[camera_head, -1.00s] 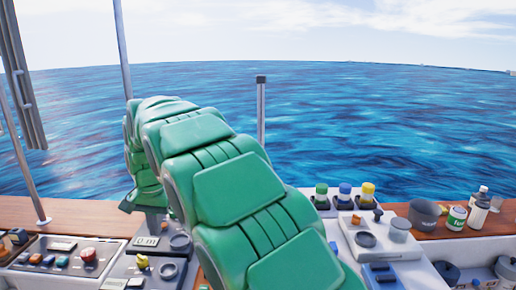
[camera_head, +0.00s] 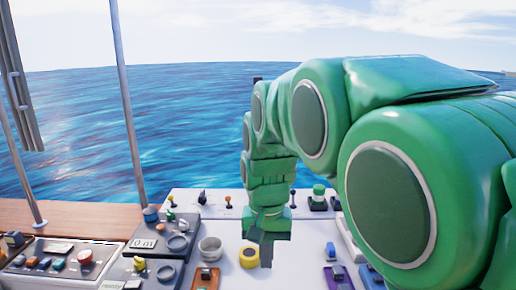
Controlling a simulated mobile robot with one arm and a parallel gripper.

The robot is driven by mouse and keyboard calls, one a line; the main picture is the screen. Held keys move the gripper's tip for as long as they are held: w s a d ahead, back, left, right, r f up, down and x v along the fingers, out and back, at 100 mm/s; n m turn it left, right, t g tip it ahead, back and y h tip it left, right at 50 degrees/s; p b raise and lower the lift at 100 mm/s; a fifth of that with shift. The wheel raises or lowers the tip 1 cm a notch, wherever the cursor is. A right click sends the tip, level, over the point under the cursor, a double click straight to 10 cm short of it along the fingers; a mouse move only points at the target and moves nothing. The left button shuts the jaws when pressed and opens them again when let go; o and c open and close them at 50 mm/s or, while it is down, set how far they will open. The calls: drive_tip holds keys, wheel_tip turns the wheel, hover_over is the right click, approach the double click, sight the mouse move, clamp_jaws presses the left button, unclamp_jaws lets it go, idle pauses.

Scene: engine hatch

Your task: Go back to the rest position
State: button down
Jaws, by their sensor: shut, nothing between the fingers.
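My green arm comes in from the right, bends over in the middle of the picture and points down at the console. My gripper (camera_head: 267,262) hangs at its lower end, above the white middle panel. It is shut and nothing shows in it. A yellow round part (camera_head: 249,257) stands close to its left side; I cannot tell whether they touch.
Left of my gripper are a grey cup (camera_head: 210,249), a grey panel with a display (camera_head: 146,243) and a button panel (camera_head: 55,262). A green button (camera_head: 318,193) stands behind. Two poles rise at the left. Open water lies beyond.

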drive_tip(key=s+d+f, duration=0.2)
drive_tip(key=s+d, duration=0.2)
drive_tip(key=s, duration=0.3)
drive_tip(key=s+d+f, duration=0.2)
drive_tip(key=s+d, duration=0.2)
drive_tip(key=s, duration=0.4)
drive_tip(key=s+d+f+g, duration=0.1)
drive_tip(key=s+d+f, duration=0.1)
drive_tip(key=s+d, duration=0.3)
drive_tip(key=s, duration=0.3)
drive_tip(key=shift+f+n, duration=0.2)
drive_tip(key=shift+n, duration=0.2)
drive_tip(key=c, duration=1.8)
unclamp_jaws()
drive_tip(key=shift+s+d, duration=0.1)
